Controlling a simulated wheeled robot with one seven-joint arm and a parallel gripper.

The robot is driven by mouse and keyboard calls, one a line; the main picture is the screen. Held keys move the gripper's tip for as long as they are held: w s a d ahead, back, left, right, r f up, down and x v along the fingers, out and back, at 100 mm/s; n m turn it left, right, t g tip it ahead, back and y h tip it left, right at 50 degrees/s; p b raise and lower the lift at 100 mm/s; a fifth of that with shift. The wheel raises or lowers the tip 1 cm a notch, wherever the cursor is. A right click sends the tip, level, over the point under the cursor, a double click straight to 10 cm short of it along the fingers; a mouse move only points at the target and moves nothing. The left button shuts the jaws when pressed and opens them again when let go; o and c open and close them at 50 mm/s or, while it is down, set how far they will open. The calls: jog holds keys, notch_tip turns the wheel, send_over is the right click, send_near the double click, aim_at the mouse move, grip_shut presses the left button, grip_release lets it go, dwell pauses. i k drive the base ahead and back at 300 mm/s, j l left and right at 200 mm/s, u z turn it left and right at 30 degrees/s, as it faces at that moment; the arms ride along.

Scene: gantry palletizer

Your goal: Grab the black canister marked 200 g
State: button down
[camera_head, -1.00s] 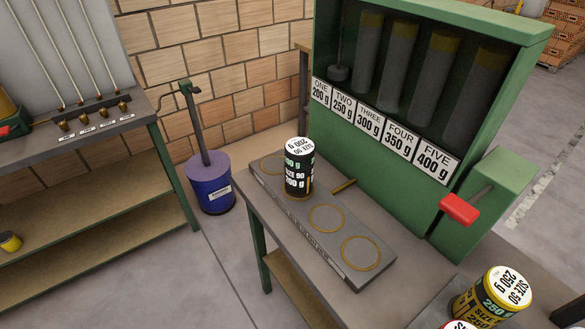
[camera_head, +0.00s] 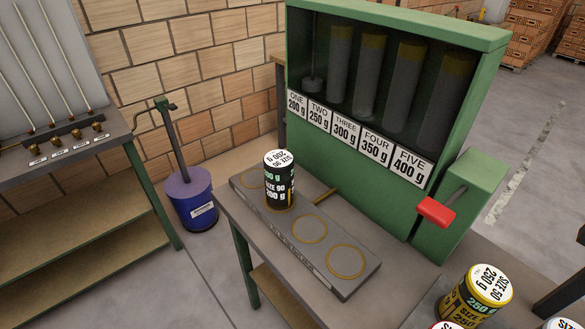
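The black canister (camera_head: 279,181) marked 200 g and SIZE 90 has a white lid with black print. It stands upright on the grey plate (camera_head: 346,284) with several ringed spots, on the second spot from the left. The plate lies on the small table (camera_head: 385,306) in front of the green dispenser cabinet.
The green cabinet (camera_head: 470,38) with numbered weight labels stands right behind the plate; its red handle (camera_head: 436,212) sticks out. A yellow 250 g canister (camera_head: 476,297) and parts of other lids are at the lower right. A blue bucket-like pump (camera_head: 190,199) stands on the floor at left.

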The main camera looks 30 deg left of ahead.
aim_at(279, 163)
jog(key=u, duration=1)
